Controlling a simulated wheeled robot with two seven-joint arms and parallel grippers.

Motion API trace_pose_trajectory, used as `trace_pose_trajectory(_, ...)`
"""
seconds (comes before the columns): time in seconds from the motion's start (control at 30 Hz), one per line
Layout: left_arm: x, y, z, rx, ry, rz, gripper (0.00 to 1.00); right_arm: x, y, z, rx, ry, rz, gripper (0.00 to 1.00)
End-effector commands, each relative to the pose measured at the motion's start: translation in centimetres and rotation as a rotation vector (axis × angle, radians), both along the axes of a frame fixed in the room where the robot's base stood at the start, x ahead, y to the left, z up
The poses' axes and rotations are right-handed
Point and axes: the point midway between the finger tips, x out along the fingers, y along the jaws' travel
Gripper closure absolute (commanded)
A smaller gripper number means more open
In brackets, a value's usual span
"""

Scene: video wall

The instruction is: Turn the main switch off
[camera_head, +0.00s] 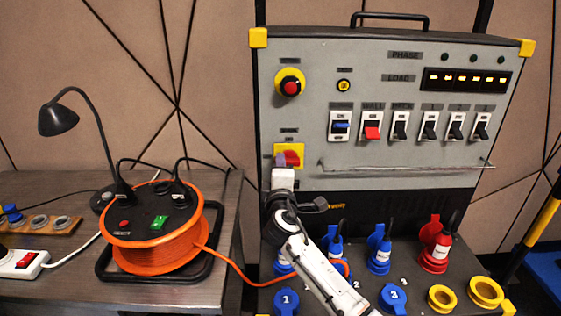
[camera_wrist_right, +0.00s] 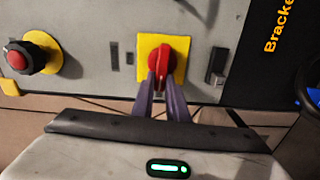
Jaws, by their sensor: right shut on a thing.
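The main switch is a red rotary knob (camera_head: 293,158) on a yellow plate (camera_head: 297,148), low on the left of the grey panel. The red knob also shows in the right wrist view (camera_wrist_right: 164,56), on its yellow plate (camera_wrist_right: 148,45). My right gripper (camera_head: 282,160) reaches up to the knob from below, and its purple fingers (camera_wrist_right: 164,85) are closed on the knob's handle. The fingers and the white wrist hide part of the knob and plate in the head view. The small labels above the switch are too blurred to read. My left gripper is not in view.
A red emergency button (camera_head: 291,88) sits above the switch, and several rocker switches (camera_head: 372,131) with a metal rail (camera_head: 410,168) are to the right. Blue and red sockets (camera_head: 436,254) stand below. An orange cable reel (camera_head: 155,250) is on the left table.

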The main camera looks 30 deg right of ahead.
Motion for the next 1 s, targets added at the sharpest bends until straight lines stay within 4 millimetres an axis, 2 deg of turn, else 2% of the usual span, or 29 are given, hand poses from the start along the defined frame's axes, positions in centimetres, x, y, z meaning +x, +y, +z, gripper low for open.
trace_pose_trajectory(0.3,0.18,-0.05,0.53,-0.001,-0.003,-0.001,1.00,0.06,0.01,-0.02,-0.067,0.038,0.002,1.00)
trace_pose_trajectory(0.73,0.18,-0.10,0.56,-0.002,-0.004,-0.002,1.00,0.05,0.00,-0.05,-0.074,0.042,0.001,1.00)
trace_pose_trajectory(0.77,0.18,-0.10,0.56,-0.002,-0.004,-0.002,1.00,0.05,0.00,-0.06,-0.074,0.042,0.001,0.82)
trace_pose_trajectory(0.83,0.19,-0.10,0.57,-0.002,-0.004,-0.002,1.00,0.04,-0.01,-0.08,-0.073,0.041,0.001,0.70)
trace_pose_trajectory(1.0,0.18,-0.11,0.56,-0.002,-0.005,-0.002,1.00,0.03,-0.01,-0.15,-0.071,0.043,0.000,0.68)
